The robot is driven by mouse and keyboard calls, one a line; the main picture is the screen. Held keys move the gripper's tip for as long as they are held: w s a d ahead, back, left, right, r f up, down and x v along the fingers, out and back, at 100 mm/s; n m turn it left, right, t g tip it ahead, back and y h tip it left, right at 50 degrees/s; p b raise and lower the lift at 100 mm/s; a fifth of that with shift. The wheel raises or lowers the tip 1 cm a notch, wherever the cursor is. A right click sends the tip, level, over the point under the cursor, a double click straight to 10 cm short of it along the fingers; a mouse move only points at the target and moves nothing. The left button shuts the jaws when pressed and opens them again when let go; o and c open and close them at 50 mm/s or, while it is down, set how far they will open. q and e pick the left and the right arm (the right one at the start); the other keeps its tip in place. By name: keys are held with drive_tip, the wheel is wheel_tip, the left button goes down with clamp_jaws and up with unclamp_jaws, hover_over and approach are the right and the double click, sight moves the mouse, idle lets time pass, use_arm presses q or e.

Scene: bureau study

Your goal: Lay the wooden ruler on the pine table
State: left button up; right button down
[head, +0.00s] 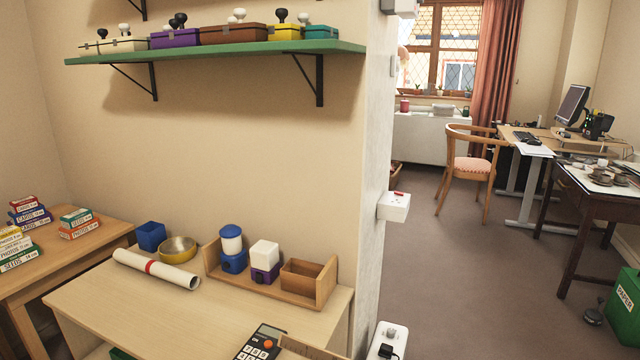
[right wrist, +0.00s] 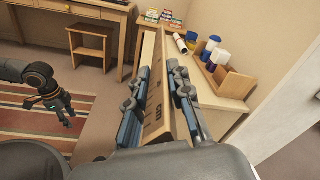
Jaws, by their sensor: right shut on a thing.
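The wooden ruler (right wrist: 156,105), marked "cm", is between the fingers of my right gripper (right wrist: 163,92) in the right wrist view. The gripper is shut on it, and the ruler points away from the wrist, along the left side of a pale wooden table. Whether it touches that table cannot be told. The pale table (head: 92,295) holds a paper roll and a wooden holder; an orange-brown wooden table (head: 98,242) stands to its left. Which is the pine one is not certain. My left gripper (right wrist: 62,112) is at the left of the right wrist view, its fingers too small to read.
The pale table carries a paper roll (head: 155,269), a bowl (head: 178,250), a blue box (head: 151,236), a wooden holder (head: 324,288) and a calculator (head: 262,343). Stacked boxes (head: 28,211) occupy the left table. A green shelf (head: 220,52) hangs above. The pale table's middle front is bare.

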drive_tip(key=shift+s+d+f+m+t+h, duration=2.35)
drive_tip(key=shift+s+f+m+t+h, duration=1.2)
drive_tip(key=shift+m+t+h, duration=2.1)
use_arm(q)
drive_tip(key=s+a+f+g+p, duration=0.1)
drive_tip(key=s+f+p, duration=0.2)
drive_tip(key=s+p, duration=0.6)
drive_tip(key=s+a+f+p, duration=0.2)
drive_tip(key=s+f+p, duration=0.1)
drive_tip(key=s+p, duration=0.6)
drive_tip(key=shift+s+a+f+g, duration=0.25)
drive_tip(key=shift+s+g, duration=0.15)
drive_tip(key=shift+s, duration=0.3)
use_arm(e)
wheel_tip(320, 180, up, 19)
drive_tip(key=w+m+g+h, duration=0.1)
drive_tip(key=h, duration=0.4)
drive_tip(key=shift+d+f+m, duration=0.2)
drive_tip(key=shift+m, duration=0.15)
